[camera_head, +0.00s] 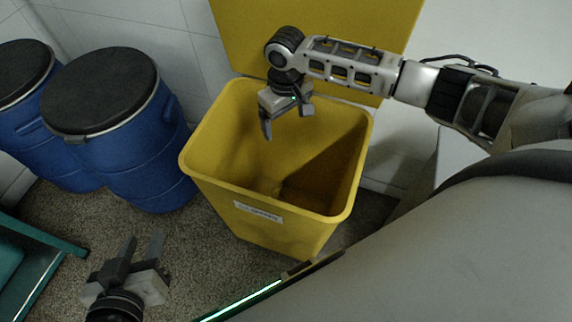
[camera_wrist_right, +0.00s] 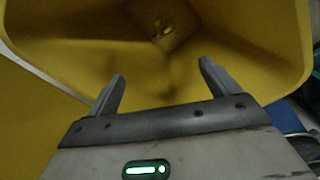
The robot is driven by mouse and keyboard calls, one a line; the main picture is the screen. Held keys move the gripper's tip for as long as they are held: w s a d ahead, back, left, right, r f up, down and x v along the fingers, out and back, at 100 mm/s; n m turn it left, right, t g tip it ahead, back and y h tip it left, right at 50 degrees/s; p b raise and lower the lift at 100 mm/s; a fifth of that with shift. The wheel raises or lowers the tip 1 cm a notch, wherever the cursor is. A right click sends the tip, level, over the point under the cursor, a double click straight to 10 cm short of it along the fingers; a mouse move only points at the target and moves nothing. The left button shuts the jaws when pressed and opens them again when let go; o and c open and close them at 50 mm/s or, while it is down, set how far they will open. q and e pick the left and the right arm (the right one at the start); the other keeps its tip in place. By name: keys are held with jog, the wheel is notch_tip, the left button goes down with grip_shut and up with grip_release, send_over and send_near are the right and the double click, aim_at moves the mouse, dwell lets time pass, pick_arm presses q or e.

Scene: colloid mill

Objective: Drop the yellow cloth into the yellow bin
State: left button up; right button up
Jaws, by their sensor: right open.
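The yellow bin (camera_head: 210,172) stands on the floor with its lid (camera_head: 240,35) raised at the back. My right gripper (camera_head: 287,121) is open and empty over the bin's mouth. In the right wrist view its two fingers (camera_wrist_right: 162,82) are apart, with the bin's inside (camera_wrist_right: 70,40) beyond them. A small crumpled yellowish shape (camera_wrist_right: 163,30) lies at the bottom of the bin, well below the fingers. It looks like the yellow cloth, but it is too dark and small to be sure. My left gripper (camera_head: 139,250) is open and empty at the lower left, outside the bin.
Two blue drums with black lids stand left of the bin, the nearer one (camera_head: 125,140) close to it and the other (camera_head: 28,130) at the far left. A green-edged frame (camera_head: 45,240) is at the lower left. Speckled floor (camera_head: 200,235) shows between them. A tiled wall is behind.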

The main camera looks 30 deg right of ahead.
pick_arm(q)
jog(key=shift+s+a+r+p, duration=0.15)
jog(key=shift+r, duration=0.2)
jog(key=shift+s+a+r+p, duration=0.15)
jog(key=shift+r, duration=0.2)
pick_arm(e)
jog(key=shift+r, duration=0.4)
pick_arm(q)
jog(key=r+p, duration=0.1)
jog(key=p, duration=0.2)
jog(key=shift+w+r, duration=0.1)
jog(key=shift+r, duration=0.05)
pick_arm(e)
notch_tip(320, 180, up, 16)
